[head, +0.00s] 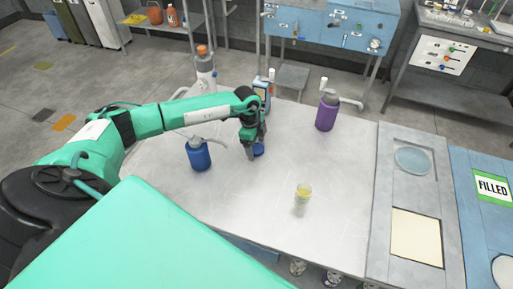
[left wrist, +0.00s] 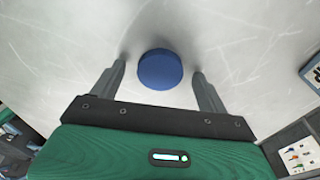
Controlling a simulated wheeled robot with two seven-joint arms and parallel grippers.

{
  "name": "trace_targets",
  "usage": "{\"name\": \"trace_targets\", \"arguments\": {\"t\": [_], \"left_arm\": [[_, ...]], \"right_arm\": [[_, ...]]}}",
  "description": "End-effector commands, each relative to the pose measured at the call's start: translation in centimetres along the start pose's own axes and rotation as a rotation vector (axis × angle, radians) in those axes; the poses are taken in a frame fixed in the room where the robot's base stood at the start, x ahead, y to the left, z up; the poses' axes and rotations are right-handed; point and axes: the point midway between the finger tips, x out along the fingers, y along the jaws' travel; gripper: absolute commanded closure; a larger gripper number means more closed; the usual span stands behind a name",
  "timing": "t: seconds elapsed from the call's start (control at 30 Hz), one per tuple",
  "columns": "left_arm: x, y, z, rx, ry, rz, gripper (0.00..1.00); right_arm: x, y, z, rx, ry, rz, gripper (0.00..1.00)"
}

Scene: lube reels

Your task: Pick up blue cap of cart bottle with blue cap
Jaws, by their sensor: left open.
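The blue cap (head: 259,150) lies on the light cart top, partly hidden by my left gripper in the head view. In the left wrist view the round blue cap (left wrist: 160,69) lies between and slightly beyond the two fingertips. My left gripper (head: 254,152) points down at the cap, also seen in the left wrist view (left wrist: 158,68). It is open, with a gap on each side of the cap. A blue bottle (head: 199,156) with a pale spout stands to the left on the cart. My right gripper is not in view.
A purple bottle (head: 327,112) with a pale spout stands to the right. A blue-labelled container (head: 262,88) stands behind my gripper. A small glass with yellowish liquid (head: 303,193) stands in front right. A grey panel (head: 380,215) borders the cart's right side.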

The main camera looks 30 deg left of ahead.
Motion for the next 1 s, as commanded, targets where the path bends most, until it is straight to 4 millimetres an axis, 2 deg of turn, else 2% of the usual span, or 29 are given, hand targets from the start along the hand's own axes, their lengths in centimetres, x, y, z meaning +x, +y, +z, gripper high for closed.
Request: {"name": "trace_targets", "arguments": {"t": [0.03,0.27,0.77,0.87,1.0], "left_arm": [[0.0,0.0,0.0,0.000,0.000,0.000,0.25],[0.0,0.0,0.0,0.000,0.000,0.000,0.70],[-0.7,0.0,-0.1,0.001,0.000,-0.001,0.71],[-1.7,-0.1,-0.2,0.002,0.000,-0.003,0.71],[-4.2,-0.1,-0.6,0.002,0.001,-0.004,0.71]], "right_arm": [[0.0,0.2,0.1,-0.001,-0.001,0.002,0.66],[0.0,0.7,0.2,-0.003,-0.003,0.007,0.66],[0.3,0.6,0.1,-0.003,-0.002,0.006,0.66],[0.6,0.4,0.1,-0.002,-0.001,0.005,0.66],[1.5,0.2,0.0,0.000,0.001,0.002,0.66]]}}
